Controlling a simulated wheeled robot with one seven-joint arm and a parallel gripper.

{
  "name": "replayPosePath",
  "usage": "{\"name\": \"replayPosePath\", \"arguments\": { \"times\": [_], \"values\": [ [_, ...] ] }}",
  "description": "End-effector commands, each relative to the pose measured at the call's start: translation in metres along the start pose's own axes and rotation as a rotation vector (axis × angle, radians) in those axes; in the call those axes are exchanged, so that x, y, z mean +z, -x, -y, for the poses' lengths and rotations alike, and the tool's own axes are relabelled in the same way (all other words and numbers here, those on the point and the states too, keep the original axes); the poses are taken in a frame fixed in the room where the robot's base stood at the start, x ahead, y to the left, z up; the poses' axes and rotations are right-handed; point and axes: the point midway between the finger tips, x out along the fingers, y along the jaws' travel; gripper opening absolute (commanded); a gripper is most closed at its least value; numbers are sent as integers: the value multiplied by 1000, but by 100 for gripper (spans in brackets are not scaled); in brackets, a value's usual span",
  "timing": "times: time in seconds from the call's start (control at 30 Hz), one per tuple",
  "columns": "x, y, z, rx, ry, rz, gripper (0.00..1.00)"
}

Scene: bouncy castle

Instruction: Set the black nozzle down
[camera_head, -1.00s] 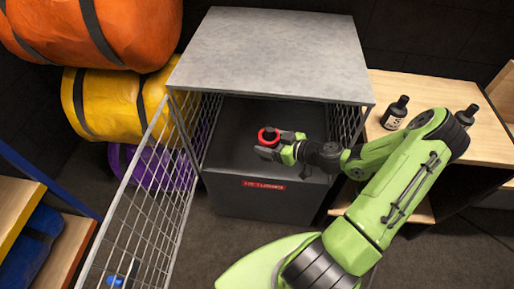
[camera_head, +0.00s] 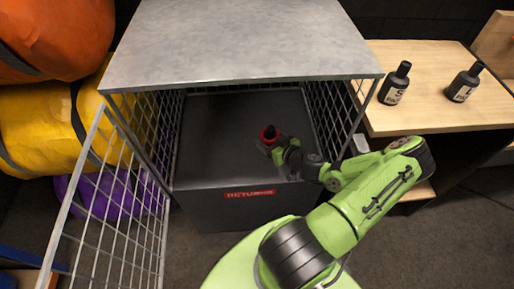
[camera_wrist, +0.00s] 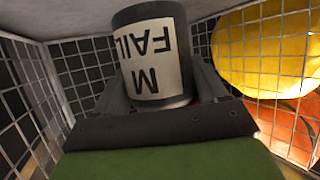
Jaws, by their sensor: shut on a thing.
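The black nozzle (camera_head: 270,131) has a red ring at its base in the head view. In the wrist view the nozzle (camera_wrist: 153,55) is a dark cylinder with a white label reading "FAIL" and "M", upside down. My gripper (camera_head: 273,143) is shut on it, inside the open wire cage, over the dark floor (camera_head: 215,130). I cannot tell whether the nozzle touches that floor. In the wrist view my gripper's fingers (camera_wrist: 160,108) flank the cylinder's lower part.
The cage has a grey top (camera_head: 240,40), mesh sides and a red "RETURNS" label (camera_head: 250,193). Its mesh door (camera_head: 105,215) stands open at left. Two black bottles (camera_head: 395,83) (camera_head: 464,82) stand on the wooden shelf (camera_head: 430,60) at right. The cage floor around the nozzle looks clear.

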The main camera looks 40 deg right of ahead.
Motion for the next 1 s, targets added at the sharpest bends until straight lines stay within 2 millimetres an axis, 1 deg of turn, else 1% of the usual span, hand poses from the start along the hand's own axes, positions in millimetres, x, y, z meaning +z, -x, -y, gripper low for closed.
{"name": "replayPosePath", "arguments": {
  "times": [0.03,0.17,0.33,0.4,0.57,0.7,0.73,0.87,1.0],
  "values": [
    [13,-6,0,1,-3,-3,36],
    [28,-12,0,1,0,-2,36],
    [55,-23,0,1,-1,-3,36],
    [58,-25,0,0,0,-3,36],
    [56,-24,0,0,2,-2,36],
    [61,-26,0,-1,3,-1,36],
    [60,-25,0,-1,3,0,77],
    [60,-25,0,-1,3,0,97],
    [60,-25,0,-1,3,0,98]
  ]
}}
